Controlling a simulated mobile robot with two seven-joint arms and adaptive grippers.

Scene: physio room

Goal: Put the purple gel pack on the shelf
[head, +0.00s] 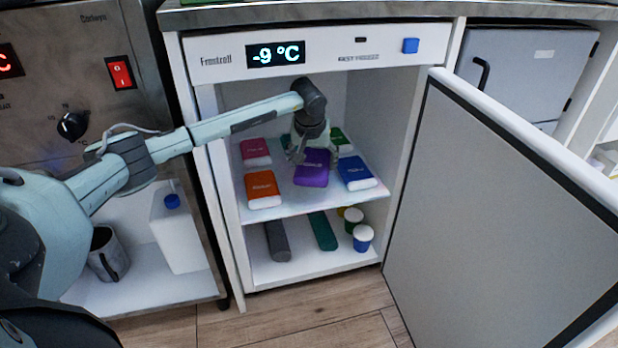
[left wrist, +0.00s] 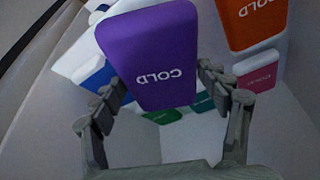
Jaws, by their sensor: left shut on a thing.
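The purple gel pack (head: 312,168) is inside the open freezer, at the middle of the upper shelf (head: 290,200). My left gripper (head: 309,150) reaches in from the left and is shut on the far end of the pack. In the left wrist view the purple pack (left wrist: 150,55), marked COLD, lies between the two fingers (left wrist: 165,100). I cannot tell whether the pack rests on the shelf or hangs just above it. My right gripper is not in view.
An orange pack (head: 262,186) and a pink pack (head: 255,150) lie left of it, a blue pack (head: 355,171) right, green ones behind. The freezer door (head: 490,220) stands open at right.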

